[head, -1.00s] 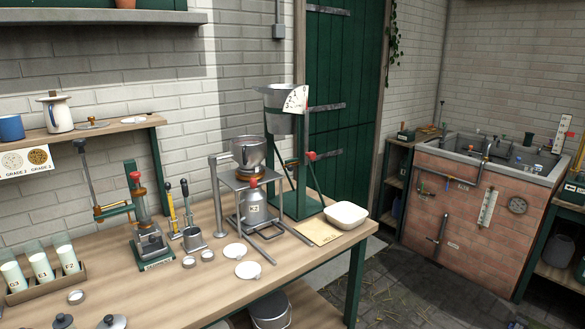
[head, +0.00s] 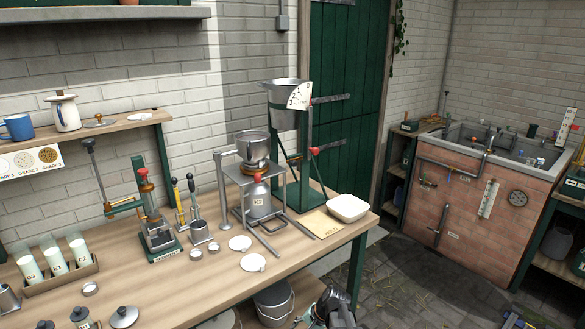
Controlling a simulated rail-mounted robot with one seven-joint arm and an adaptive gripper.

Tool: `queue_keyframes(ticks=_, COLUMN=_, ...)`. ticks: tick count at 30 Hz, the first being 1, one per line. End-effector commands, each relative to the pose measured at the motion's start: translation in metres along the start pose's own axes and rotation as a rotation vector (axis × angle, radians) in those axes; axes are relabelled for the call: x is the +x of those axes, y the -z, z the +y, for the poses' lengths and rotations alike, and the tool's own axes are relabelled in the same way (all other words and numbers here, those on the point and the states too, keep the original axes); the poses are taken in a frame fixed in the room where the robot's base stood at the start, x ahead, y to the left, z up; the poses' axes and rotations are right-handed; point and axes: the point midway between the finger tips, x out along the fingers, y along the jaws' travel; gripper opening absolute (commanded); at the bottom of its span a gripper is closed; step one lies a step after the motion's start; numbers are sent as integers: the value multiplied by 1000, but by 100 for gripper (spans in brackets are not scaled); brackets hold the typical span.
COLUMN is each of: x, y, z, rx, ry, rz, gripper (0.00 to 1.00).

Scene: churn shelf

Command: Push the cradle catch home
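A grey metal bucket (head: 284,112) with a white dial plate (head: 299,96) hangs in a tall green stand (head: 308,190) at the back right of the bench. A red-knobbed lever (head: 314,151) sticks out at the stand's right side, below the bucket. It may be the cradle catch; whether it is seated is too small to tell. A dark grey mechanical part, apparently my gripper (head: 335,303), shows at the bottom edge, in front of the bench and well below the stand. It is cut off, so its fingers cannot be made out. Nothing touches the lever.
A metal hopper over a canister labelled K2 (head: 260,203) stands left of the green stand. A white dish (head: 347,208) and a tan card (head: 318,224) lie before it. A pail (head: 273,304) sits under the bench. Open floor lies between bench and brick sink (head: 480,205).

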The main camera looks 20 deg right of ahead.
Motion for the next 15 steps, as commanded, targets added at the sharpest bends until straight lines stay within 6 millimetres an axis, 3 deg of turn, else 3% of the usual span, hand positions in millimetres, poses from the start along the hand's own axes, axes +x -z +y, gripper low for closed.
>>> queue_keyframes(ticks=1, x=-26, y=29, z=-25, rx=70, ry=71, rz=39, gripper=50)
queue_keyframes(ticks=6, x=-118, y=107, z=-98, rx=346, ry=343, rz=121, gripper=50)
queue_keyframes(ticks=11, x=-225, y=171, z=-162, rx=629, ry=640, rz=118, gripper=50)
queue_keyframes(ticks=15, x=-322, y=214, z=-214, rx=905, ry=920, rz=7, gripper=50)
